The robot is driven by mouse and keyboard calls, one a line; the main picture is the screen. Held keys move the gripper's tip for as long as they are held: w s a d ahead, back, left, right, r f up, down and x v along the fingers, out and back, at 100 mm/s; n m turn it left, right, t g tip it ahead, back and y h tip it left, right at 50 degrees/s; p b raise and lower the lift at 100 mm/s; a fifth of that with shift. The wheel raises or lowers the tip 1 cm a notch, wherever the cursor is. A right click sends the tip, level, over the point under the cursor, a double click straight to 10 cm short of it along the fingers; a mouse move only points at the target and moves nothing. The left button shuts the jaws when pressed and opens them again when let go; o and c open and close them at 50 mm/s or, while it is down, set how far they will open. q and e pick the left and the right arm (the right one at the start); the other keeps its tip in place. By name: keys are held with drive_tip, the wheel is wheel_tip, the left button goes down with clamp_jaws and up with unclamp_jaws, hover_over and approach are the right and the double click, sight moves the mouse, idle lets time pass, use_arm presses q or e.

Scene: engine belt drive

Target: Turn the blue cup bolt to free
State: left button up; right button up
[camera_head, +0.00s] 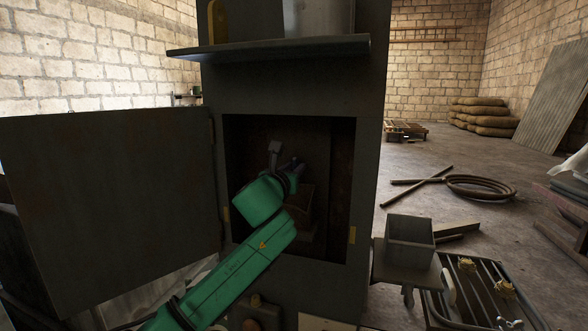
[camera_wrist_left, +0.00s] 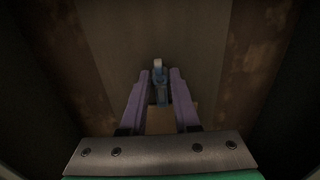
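In the left wrist view the blue cup bolt (camera_wrist_left: 161,92) stands out small and dim, with a pale tip at its far end. My left gripper (camera_wrist_left: 161,76) has its two purple fingers on either side of the bolt. A narrow gap seems to show between the bolt and each finger, so it looks open around the bolt. In the head view my left gripper (camera_head: 298,163) is inside the dark cabinet opening, and the bolt cannot be made out there. My right gripper is not in view.
The cabinet door (camera_head: 110,210) stands open to the left. The opening's side walls are close around my left arm. A pale grey piece (camera_head: 274,150) shows inside, beside the gripper. A shelf (camera_head: 270,47) juts out above. A grey box (camera_head: 410,240) stands at the right.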

use_arm(q)
clamp_jaws()
drive_tip(key=n+p, duration=0.2)
drive_tip(key=n, duration=0.1)
drive_tip(key=shift+r+n, duration=0.1)
drive_tip(key=shift+n, duration=0.2)
drive_tip(key=n+p, duration=0.2)
drive_tip(key=n, duration=0.2)
drive_tip(key=shift+n, duration=0.3)
drive_tip(key=n, duration=0.4)
drive_tip(key=shift+a+p, duration=0.1)
drive_tip(key=shift+p, duration=0.25)
drive_tip(key=n, duration=0.5)
drive_tip(key=shift+f+n, duration=0.3)
drive_tip(key=shift+n, duration=0.1)
drive_tip(key=o, duration=0.9)
unclamp_jaws()
